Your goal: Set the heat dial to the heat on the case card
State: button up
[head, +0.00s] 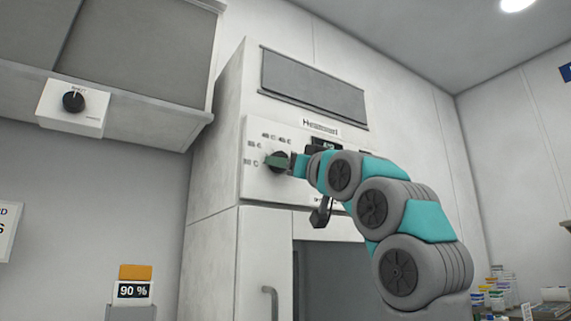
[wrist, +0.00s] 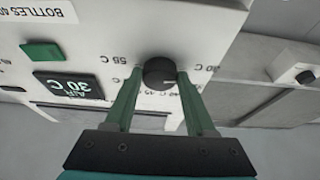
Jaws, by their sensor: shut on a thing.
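The heat dial is a dark round knob (wrist: 159,71) on the white cabinet's control panel, with temperature marks around it. In the wrist view my gripper (wrist: 160,76) has one green finger on each side of the knob, shut on it. The picture is turned over there, and the marks are only partly legible. A dark display (wrist: 68,87) reads "AIR 30 C". In the head view my gripper (head: 279,161) reaches the dial at the panel's left, and my arm hides part of the panel.
Another dial (head: 73,101) sits on a white box under the wall unit. A green button (wrist: 41,52) is beside the display. Bottles (head: 496,287) stand at lower right.

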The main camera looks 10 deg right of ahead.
grip_shut()
jog(key=shift+s+m+b, duration=0.15)
jog(key=shift+m+b, duration=0.35)
jog(key=shift+b, duration=0.1)
jog(key=shift+a+r+m+g+h+p, duration=0.35)
jog(key=shift+m+h+p, duration=0.9)
jog(key=shift+m, duration=1.95)
jog(key=shift+a+m+g+h+p, duration=0.1)
jog(key=shift+m+g+h+p, duration=0.4)
jog(key=shift+m+h+p, duration=1.75)
jog(key=shift+a+r+m+g+h+b, duration=0.15)
jog(key=shift+m+g+h, duration=0.45)
jog(key=shift+m, duration=3.55)
